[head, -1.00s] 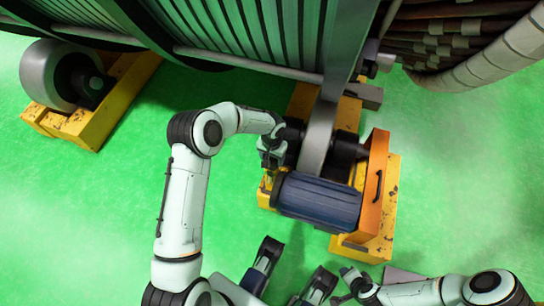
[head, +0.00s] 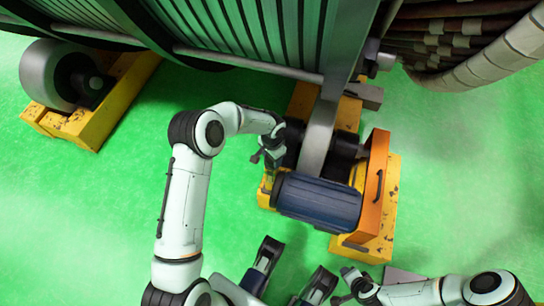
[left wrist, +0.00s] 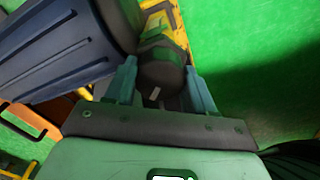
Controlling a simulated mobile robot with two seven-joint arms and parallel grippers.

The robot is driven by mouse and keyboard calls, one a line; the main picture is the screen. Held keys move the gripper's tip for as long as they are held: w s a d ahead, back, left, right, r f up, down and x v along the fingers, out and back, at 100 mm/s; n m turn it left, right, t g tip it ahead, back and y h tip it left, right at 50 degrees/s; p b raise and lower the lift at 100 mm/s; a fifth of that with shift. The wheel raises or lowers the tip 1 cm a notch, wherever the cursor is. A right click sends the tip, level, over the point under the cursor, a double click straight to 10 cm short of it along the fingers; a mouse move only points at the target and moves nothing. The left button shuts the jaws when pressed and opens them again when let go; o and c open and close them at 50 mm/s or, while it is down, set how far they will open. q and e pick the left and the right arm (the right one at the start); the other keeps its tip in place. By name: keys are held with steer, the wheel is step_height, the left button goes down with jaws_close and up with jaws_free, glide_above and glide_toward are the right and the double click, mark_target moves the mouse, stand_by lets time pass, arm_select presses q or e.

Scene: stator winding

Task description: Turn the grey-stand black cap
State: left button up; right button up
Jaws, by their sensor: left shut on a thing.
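A black round cap (left wrist: 162,78) shows in the left wrist view, between the two fingers of my left gripper (left wrist: 163,88). The fingers are shut on its sides. A grey-green block adjoins the cap at its far side. In the head view my left gripper (head: 268,156) is at the left side of the yellow stand, just above the left end of the blue ribbed motor (head: 318,202). The cap is hidden there by the gripper and wrist. My right gripper (head: 346,285) is low in the head view, away from the stand; its jaws are too small to read.
The motor also fills the upper left of the left wrist view (left wrist: 60,50). An orange plate with a handle (head: 372,185) stands at its right. A grey wheel (head: 317,140) is behind it. Another yellow roller stand (head: 115,105) is at far left. Green floor is clear between.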

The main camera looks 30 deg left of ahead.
arm_select(q)
steer(key=m, duration=0.4)
steer(key=shift+m, duration=2.5)
steer(key=o, duration=1)
steer(key=shift+o, duration=0.2)
step_height(320, 180, up, 14)
steer(key=p, duration=0.3)
steer(key=shift+f, duration=0.25)
arm_select(e)
steer(key=s+a+r+g, duration=0.1)
steer(key=s+a+r, duration=0.1)
steer(key=s+r, duration=0.1)
steer(key=shift+s+a+r+g+y, duration=0.2)
steer(key=shift+s+g+y, duration=0.1)
steer(key=shift+s, duration=0.55)
